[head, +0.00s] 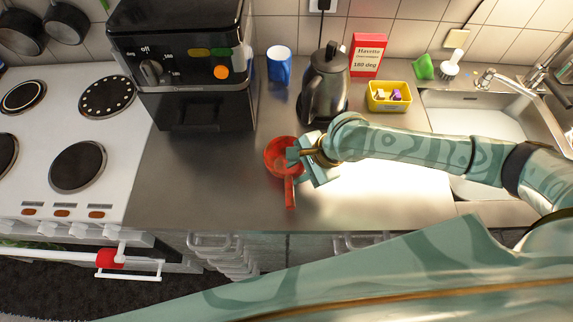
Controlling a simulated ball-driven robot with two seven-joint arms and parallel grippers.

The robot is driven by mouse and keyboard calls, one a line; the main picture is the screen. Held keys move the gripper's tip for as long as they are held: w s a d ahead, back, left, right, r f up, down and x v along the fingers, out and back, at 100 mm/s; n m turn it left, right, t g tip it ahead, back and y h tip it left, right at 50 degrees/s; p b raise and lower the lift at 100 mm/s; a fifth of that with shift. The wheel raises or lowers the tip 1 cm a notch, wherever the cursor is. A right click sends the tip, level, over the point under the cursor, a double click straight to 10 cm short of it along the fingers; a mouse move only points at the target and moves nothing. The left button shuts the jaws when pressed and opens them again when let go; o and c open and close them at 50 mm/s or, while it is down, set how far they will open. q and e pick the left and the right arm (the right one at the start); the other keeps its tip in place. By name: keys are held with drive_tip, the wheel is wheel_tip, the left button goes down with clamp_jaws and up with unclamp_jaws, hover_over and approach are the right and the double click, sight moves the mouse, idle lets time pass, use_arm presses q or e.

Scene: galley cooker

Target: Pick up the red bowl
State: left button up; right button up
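The red bowl (273,147) stands on the steel counter, and a red handle points from it toward the counter's front edge. My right gripper (293,157) comes in from the right and is at the bowl's right side, overlapping its rim in the head view. The gripper covers part of the bowl's right side. Its fingers are too small and overlapped to tell whether they are apart, shut or touching the rim. My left gripper is not in view.
A black fryer (190,107) stands behind left, beside the white hob (120,140). A blue mug (279,66), dark kettle (325,85), red box (369,55) and yellow tub (390,106) stand behind. The sink (470,115) is right. The counter left of the bowl is clear.

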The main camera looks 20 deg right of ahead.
clamp_jaws()
drive_tip(key=shift+r, duration=0.1)
